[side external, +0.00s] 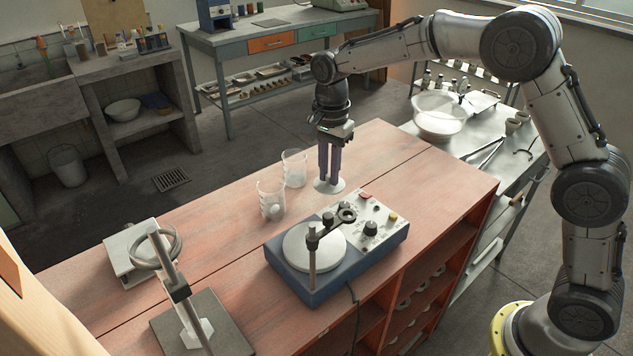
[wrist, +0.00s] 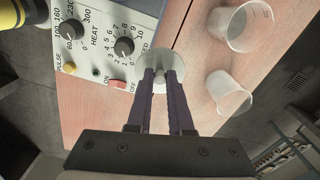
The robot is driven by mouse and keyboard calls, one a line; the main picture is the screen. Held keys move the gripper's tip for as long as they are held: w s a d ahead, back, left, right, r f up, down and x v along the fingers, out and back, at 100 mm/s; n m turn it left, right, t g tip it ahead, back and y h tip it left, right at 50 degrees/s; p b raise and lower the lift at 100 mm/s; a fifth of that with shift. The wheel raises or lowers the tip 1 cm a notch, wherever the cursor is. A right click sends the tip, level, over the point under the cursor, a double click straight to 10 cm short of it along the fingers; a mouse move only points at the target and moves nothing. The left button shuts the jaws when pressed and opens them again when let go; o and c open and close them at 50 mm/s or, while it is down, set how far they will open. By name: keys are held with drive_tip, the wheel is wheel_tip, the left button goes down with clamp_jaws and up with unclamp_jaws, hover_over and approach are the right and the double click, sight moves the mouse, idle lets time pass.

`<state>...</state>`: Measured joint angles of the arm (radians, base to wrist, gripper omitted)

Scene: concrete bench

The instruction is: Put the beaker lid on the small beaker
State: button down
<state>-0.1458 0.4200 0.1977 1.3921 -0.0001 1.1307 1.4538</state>
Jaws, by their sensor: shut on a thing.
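My gripper (side external: 328,181) points down and is shut on the knob of the beaker lid (side external: 323,187), a clear whitish disc. The lid also shows in the wrist view (wrist: 161,59) between the fingertips, close to the bench; whether it touches the bench I cannot tell. Two clear beakers stand upright and open to the left of my gripper in the side view. One beaker (side external: 294,168) is nearer the lid; it also shows in the wrist view (wrist: 229,92). The other beaker (side external: 271,199) is farther left, with something whitish inside. Which is smaller is hard to tell.
A blue hotplate stirrer (side external: 340,250) with a round plate and knobs stands just in front of the lid. The bench behind the lid is clear.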

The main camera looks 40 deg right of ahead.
drive_tip(key=s+d+r, duration=0.1)
drive_tip(key=s+r, duration=0.6)
drive_tip(key=s, duration=0.2)
drive_tip(key=shift+s+d+r, duration=0.2)
drive_tip(key=shift+s+r, duration=0.05)
drive_tip(key=shift+r, duration=0.1)
drive_tip(key=shift+w, duration=0.1)
drive_tip(key=w+f, duration=0.3)
drive_tip(key=w, duration=0.8)
drive_tip(key=w+f, duration=0.4)
drive_tip(key=w, duration=0.8)
drive_tip(key=shift+w, duration=0.2)
drive_tip(key=shift+f, duration=0.45)
idle(0.4)
